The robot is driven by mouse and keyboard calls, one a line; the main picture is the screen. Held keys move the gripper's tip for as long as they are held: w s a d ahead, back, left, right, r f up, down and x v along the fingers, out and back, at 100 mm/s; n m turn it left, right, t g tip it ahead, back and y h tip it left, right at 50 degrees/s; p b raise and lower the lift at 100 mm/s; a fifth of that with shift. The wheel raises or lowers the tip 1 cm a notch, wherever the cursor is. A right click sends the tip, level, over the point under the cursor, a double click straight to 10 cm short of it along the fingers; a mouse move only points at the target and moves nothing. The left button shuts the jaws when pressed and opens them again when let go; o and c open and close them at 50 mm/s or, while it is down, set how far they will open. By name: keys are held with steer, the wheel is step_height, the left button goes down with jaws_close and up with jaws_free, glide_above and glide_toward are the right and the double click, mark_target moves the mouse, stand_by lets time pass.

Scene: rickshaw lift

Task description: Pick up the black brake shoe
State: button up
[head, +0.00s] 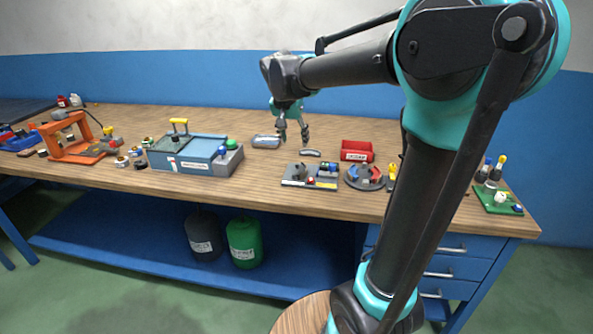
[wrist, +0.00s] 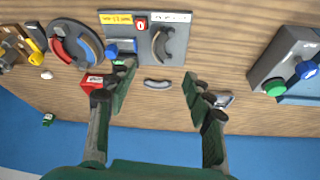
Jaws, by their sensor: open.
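A small dark grey curved piece that looks like the brake shoe (head: 310,152) lies loose on the wooden bench, behind a grey fixture plate (head: 291,183). In the wrist view the brake shoe (wrist: 157,85) lies between my two fingers in the picture, apart from both. My gripper (head: 293,141) is open and empty above the bench, slightly left of the shoe in the head view. In the wrist view my gripper (wrist: 158,72) has its fingers spread to either side. Another dark curved piece (wrist: 160,45) sits on the fixture plate.
A red bin (head: 357,156) stands right of the shoe, and a shallow metal tray (head: 265,142) lies left. A round dish (head: 352,184) with red and blue-grey curved pieces is front right. A blue-grey box (head: 190,160) stands at left. Bare wood surrounds the shoe.

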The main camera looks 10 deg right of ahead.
mark_target(302, 170)
steer(key=x, duration=1.6)
steer(key=shift+w+d+f, duration=0.1)
steer(key=shift+d+f, duration=0.1)
steer(key=shift+f, duration=0.2)
steer(key=shift+c, duration=0.3)
jaws_close()
